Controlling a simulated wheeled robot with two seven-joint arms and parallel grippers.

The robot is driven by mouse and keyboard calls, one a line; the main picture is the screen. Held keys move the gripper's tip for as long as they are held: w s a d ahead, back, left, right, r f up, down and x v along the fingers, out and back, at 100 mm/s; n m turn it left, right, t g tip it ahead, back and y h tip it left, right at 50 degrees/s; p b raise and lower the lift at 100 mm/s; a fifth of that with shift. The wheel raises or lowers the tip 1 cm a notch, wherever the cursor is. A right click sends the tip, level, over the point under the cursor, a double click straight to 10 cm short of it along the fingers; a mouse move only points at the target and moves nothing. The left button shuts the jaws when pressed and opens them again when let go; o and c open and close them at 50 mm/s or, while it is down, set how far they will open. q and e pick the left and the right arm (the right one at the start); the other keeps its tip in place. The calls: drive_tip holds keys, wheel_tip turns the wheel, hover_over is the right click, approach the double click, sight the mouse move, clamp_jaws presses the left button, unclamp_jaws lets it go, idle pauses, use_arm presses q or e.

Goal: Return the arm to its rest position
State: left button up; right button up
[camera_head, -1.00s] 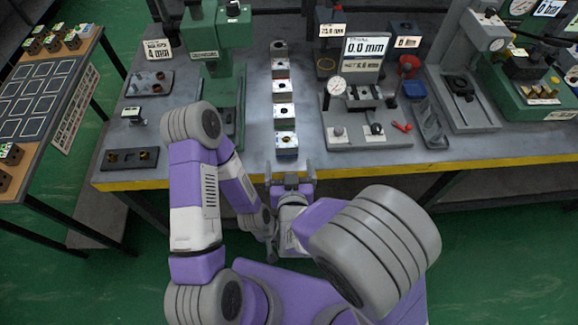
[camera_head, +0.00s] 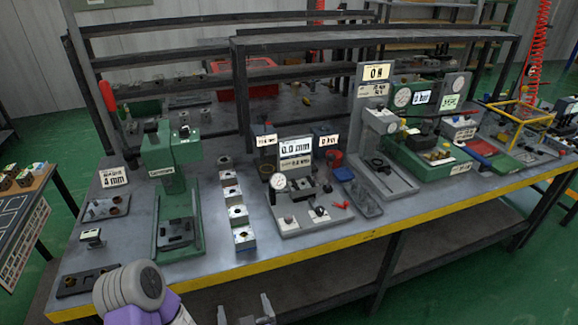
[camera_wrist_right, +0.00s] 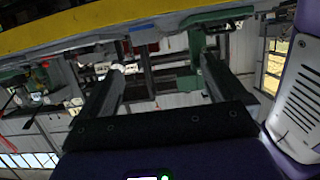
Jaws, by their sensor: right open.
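My right gripper (camera_head: 245,309) shows at the bottom edge of the head view, in front of the workbench's yellow front edge. Its two grey fingers are apart, with nothing between them. In the right wrist view the same gripper (camera_wrist_right: 160,66) has its dark fingers spread and empty. A purple and grey link of my arm (camera_head: 130,290) shows at the lower left of the head view; most of the arm is below the frame. My left gripper is not in view.
The workbench (camera_head: 330,252) has a yellow front edge. A row of metal valve blocks (camera_head: 238,214) stands on it, beside a green press (camera_head: 178,190) and a dial gauge fixture (camera_head: 300,190). A side table (camera_head: 22,225) is at the left. Green floor is clear at the lower right.

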drive_tip(key=w+d+f+m+g+h+p, duration=0.2)
drive_tip(key=d+f+g, duration=0.4)
drive_tip(key=d+f, duration=0.65)
use_arm(q)
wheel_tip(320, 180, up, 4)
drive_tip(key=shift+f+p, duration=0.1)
drive_tip(key=shift+p, duration=0.75)
use_arm(e)
drive_tip(key=s+d+f+m+g, duration=0.2)
drive_tip(key=s+d+f+g, duration=0.1)
drive_tip(key=s+f, duration=0.3)
drive_tip(key=s+d+f+m+g+y, duration=0.1)
drive_tip(key=s+d+f+m+g, duration=0.1)
drive_tip(key=s+d+f+g, duration=0.2)
wheel_tip(320, 180, down, 2)
drive_tip(key=s, duration=0.2)
drive_tip(key=shift+s+d, duration=0.3)
drive_tip(key=shift+s, duration=0.05)
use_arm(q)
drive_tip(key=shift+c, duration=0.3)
